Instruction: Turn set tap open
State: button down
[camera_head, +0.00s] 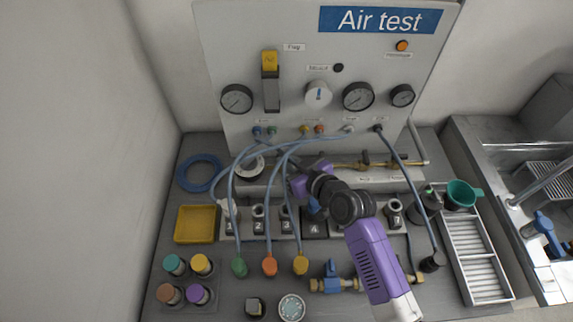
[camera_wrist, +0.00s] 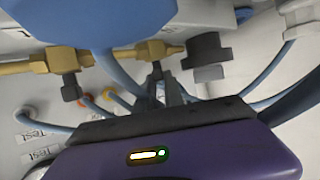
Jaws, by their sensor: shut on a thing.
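A brass air line (camera_head: 345,165) with small taps runs along the foot of the panel in the head view. In the wrist view one brass tap (camera_wrist: 60,60) with a dark handle sits at the left. A second brass tap (camera_wrist: 152,50) sits at the middle, with its dark handle (camera_wrist: 156,73) between my fingers. My gripper (camera_head: 297,184) is at the left end of the line, low against the panel. Its dark fingers (camera_wrist: 165,90) look shut on that handle. Their tips are partly hidden, and I cannot read which label belongs to this tap.
Blue hoses (camera_head: 270,190) arch close around my gripper, and one crosses near the wrist camera. A numbered block row (camera_head: 315,228) stands below my arm. A yellow tray (camera_head: 195,224), coloured caps (camera_head: 198,294) and a blue-handled valve (camera_head: 331,279) lie in front.

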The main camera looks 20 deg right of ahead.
jog(key=n+y+b, duration=0.1)
jog(key=b, duration=0.1)
jog(key=n+y+b, duration=0.1)
jog(key=b, duration=0.1)
jog(key=shift+w+d+f+g+y+b, duration=0.15)
jog(key=shift+d+f+g+y+b, duration=0.2)
jog(key=shift+d+f+g+y, duration=0.05)
jog(key=n+g+y+b, duration=0.1)
jog(key=n+b, duration=0.1)
jog(key=b, duration=0.1)
jog(key=shift+w+d+y, duration=0.1)
jog(key=shift+d+y, duration=0.05)
jog(key=shift+y, duration=0.25)
jog(key=n+g+y+b, duration=0.2)
jog(key=n+b, duration=0.1)
jog(key=n+g+y+b, duration=0.1)
jog(key=b, duration=0.1)
jog(key=shift+w+d+r+y, duration=0.15)
jog(key=shift+w+d+y, duration=0.1)
jog(key=shift+y, duration=0.05)
jog(key=n+g+y+b, duration=0.1)
jog(key=n+g+b, duration=0.2)
jog(key=shift+w+y+b, duration=0.1)
jog(key=shift+y+b, duration=0.2)
jog(key=shift+r+g, duration=0.15)
jog(key=shift+g, duration=0.15)
jog(key=c, duration=1.4)
grip_release()
jog(key=shift+c, duration=0.2)
jog(key=shift+r, duration=0.1)
